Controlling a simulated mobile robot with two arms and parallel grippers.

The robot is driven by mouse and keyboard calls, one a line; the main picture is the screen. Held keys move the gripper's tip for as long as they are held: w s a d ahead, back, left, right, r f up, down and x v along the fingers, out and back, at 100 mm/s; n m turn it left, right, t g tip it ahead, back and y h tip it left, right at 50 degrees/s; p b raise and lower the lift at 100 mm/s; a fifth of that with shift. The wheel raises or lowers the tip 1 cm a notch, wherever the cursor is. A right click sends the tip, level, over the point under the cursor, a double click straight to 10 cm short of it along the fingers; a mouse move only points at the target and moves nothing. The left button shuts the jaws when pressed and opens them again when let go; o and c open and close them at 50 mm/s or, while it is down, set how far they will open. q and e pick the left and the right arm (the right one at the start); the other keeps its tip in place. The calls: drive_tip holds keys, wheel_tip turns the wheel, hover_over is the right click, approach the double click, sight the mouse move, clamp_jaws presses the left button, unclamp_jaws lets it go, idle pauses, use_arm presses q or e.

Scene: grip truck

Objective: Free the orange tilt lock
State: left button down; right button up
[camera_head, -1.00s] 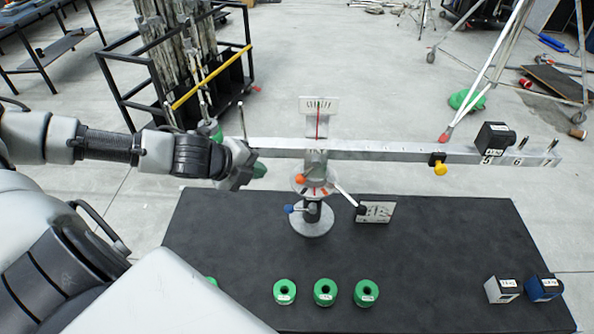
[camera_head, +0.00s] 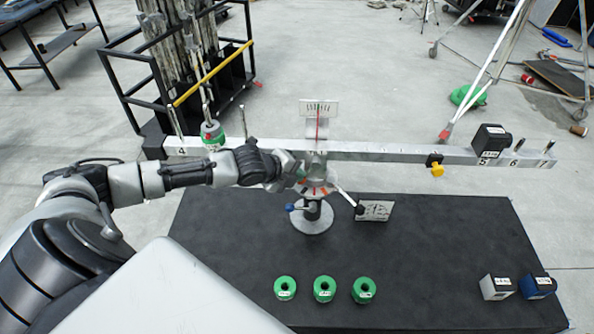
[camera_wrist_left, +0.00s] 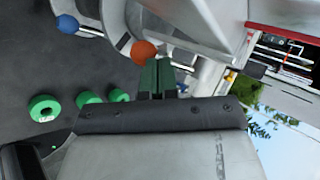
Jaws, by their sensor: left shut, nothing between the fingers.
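The orange tilt lock shows as a round orange knob (camera_wrist_left: 143,51) on a metal stalk in the left wrist view. In the head view my gripper mostly hides it at the balance post. My left gripper (camera_head: 297,172) is shut and empty beside the post, just under the beam. Its green fingertips (camera_wrist_left: 157,76) are together right next to the orange knob in the wrist view; I cannot tell whether they touch it. The long metal beam (camera_head: 390,151) is roughly level, with the pointer upright on its scale plate (camera_head: 319,108). My right gripper is not in view.
A blue knob (camera_head: 290,207) and a black-tipped lever (camera_head: 359,209) stick out of the post. A yellow-knobbed slider (camera_head: 436,168) and dark block (camera_head: 492,140) sit on the beam's right; a green weight (camera_head: 212,133) is left. Green rings (camera_head: 325,289) lie on the black tabletop (camera_head: 430,245).

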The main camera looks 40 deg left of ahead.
use_arm(q)
drive_tip(key=shift+w+f, duration=0.1)
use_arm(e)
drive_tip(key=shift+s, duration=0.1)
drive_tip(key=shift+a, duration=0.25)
use_arm(q)
drive_tip(key=shift+w+d+f+p, duration=0.15)
drive_tip(key=shift+d+f+p, duration=0.2)
drive_tip(key=shift+f, duration=0.15)
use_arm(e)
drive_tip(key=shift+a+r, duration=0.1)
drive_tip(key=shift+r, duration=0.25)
